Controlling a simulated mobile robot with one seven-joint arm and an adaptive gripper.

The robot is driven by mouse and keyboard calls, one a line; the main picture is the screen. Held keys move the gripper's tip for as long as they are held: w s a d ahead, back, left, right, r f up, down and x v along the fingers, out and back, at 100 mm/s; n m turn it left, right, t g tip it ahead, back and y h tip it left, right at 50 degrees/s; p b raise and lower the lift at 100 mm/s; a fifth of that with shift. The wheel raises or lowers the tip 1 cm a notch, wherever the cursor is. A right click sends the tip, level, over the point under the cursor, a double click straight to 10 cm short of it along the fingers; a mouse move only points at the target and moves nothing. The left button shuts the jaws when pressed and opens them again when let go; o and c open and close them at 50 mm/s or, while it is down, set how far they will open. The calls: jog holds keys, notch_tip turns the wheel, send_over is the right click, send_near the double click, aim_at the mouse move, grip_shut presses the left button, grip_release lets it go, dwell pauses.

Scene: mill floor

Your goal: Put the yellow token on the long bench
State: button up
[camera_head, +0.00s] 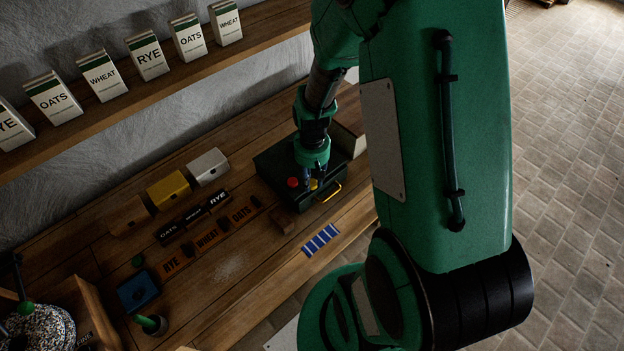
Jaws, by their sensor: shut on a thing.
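The yellow token (314,184) shows as a small yellow patch at the fingertips of my gripper (310,185). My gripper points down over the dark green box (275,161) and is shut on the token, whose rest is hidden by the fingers. I cannot tell whether the token still touches the box's top. The long wooden bench (235,262) runs along the wall, and the green box stands on it.
A red round piece (292,182) is left of my fingers. The box has a yellow handle (333,192). Labelled strips (207,239), a blue-and-white striped piece (320,240) and a blue tray (138,291) lie on the bench. A shelf with cartons (150,57) hangs above. Bare wood shows front-centre.

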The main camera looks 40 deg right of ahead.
dwell(0.4)
jog(key=shift+w+a+f, duration=0.1)
jog(key=shift+w, duration=0.4)
jog(key=w+a+f+m+b, duration=0.1)
jog(key=w+a+f+b, duration=0.1)
jog(key=w+a, duration=0.4)
jog(key=w+a+f+m+b, duration=0.1)
jog(key=w+a+f+b, duration=0.1)
jog(key=w+a, duration=0.5)
jog(key=w+a+f+m+b, duration=0.1)
jog(key=w+a+b, duration=0.3)
jog(key=w, duration=1.2)
jog(key=a+f, duration=0.1)
jog(key=a, duration=0.2)
jog(key=shift+f, duration=0.1)
